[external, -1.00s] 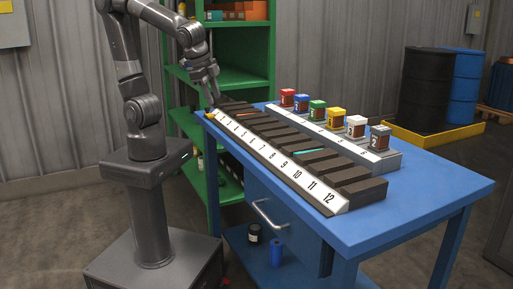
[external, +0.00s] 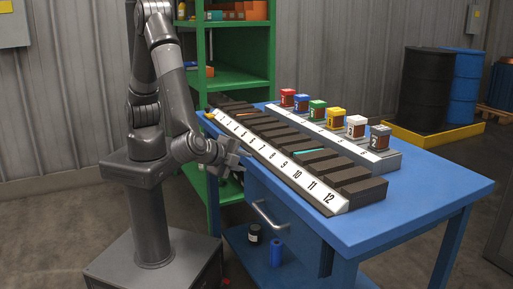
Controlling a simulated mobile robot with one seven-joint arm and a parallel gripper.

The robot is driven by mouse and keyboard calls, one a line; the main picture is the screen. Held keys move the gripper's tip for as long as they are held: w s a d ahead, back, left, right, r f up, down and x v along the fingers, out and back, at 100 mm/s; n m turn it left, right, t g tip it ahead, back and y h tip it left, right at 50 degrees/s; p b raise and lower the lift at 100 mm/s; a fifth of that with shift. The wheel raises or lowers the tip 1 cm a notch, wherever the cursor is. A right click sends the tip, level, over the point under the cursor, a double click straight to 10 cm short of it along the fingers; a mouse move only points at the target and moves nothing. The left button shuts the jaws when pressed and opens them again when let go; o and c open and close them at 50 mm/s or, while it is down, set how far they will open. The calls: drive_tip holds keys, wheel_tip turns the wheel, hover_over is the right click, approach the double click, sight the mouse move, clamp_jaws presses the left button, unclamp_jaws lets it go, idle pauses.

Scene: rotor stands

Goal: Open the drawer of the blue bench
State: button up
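The blue bench (external: 435,190) stands in the middle of the external view. Its drawer (external: 289,222) is under the top at the near left side and looks shut. The drawer's silver bar handle (external: 268,217) faces left. My gripper (external: 238,160) is beside the bench's left edge, above and a little behind the handle, apart from it. The gripper is small and seen from the side, so I cannot tell whether its fingers are open or shut. I see nothing held in it.
A numbered rack of dark slots (external: 290,178) and a row of coloured-lid jars (external: 318,111) stand on the bench. A black jar (external: 254,234) and a blue can (external: 276,252) sit on its lower shelf. A green shelf (external: 243,45) stands behind. Floor left of the drawer is partly free.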

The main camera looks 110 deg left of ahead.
sight(263, 212)
drive_tip(key=w+d+f+m+t, duration=0.1)
drive_tip(key=d+f+m+t, duration=0.4)
drive_tip(key=d+f, duration=0.7)
drive_tip(key=shift+n+t, duration=0.5)
drive_tip(key=shift+n, duration=0.2)
drive_tip(key=x, duration=1)
drive_tip(key=shift+w+a, duration=0.25)
clamp_jaws()
